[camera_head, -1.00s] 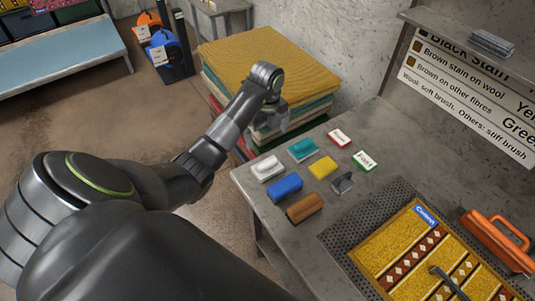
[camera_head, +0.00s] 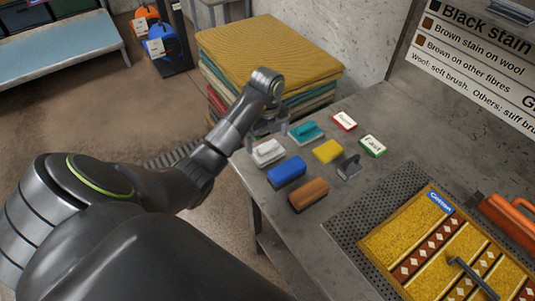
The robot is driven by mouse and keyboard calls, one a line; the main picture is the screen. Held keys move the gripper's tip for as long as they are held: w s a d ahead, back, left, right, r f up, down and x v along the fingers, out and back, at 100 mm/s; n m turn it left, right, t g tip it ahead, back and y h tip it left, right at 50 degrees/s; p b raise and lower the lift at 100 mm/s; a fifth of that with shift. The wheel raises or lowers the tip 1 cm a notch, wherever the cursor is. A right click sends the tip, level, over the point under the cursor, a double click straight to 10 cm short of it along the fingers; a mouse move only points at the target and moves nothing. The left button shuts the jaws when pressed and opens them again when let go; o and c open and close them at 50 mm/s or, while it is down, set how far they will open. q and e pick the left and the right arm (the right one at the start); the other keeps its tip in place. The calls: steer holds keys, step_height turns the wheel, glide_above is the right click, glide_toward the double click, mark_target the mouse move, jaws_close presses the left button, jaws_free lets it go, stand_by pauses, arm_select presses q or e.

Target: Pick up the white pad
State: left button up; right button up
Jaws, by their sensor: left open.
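The white pad (camera_head: 267,152) lies at the left edge of the grey table, left of a teal brush and above a blue one. My left gripper (camera_head: 267,130) is just above and behind the white pad, with its fingers apart and nothing between them. It looks close to the pad, but I cannot tell whether it touches. My right gripper is not in view.
Near the pad are a teal brush (camera_head: 306,132), a blue brush (camera_head: 287,172), a brown brush (camera_head: 308,194), a yellow sponge (camera_head: 327,151) and a dark scraper (camera_head: 348,166). A patterned rug (camera_head: 412,240) lies right. Stacked folded textiles (camera_head: 262,47) stand behind.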

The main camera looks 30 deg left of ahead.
mark_target(267, 145)
arm_select(q)
step_height(267, 145, down, 2)
steer(key=shift+s+d+f+p, duration=0.15)
steer(key=shift+f+p, duration=0.05)
steer(key=shift+p, duration=0.2)
steer(key=shift+f, duration=0.45)
steer(key=c, duration=0.7)
steer(key=shift+r, duration=0.1)
